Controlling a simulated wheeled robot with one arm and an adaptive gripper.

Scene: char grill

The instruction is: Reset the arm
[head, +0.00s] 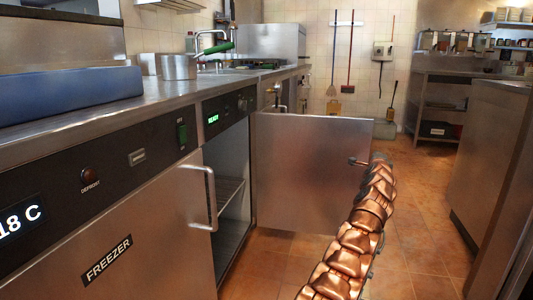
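My copper-coloured segmented arm rises from the bottom of the head view to the free edge of an open steel cabinet door (312,175). At its far end, a small dark tip, which seems to be part of my gripper (358,162), shows against the door's face near that edge. I cannot tell whether it touches the door. The fingers are too small and too hidden to tell open from shut. No held object shows.
The open cabinet (228,190) with a wire shelf stands left of the door. A closed freezer (130,245) with a bar handle is nearer. A counter (150,110) holds a metal pot (179,68). Tiled floor (415,220) is free right of my arm, up to a steel unit (495,160).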

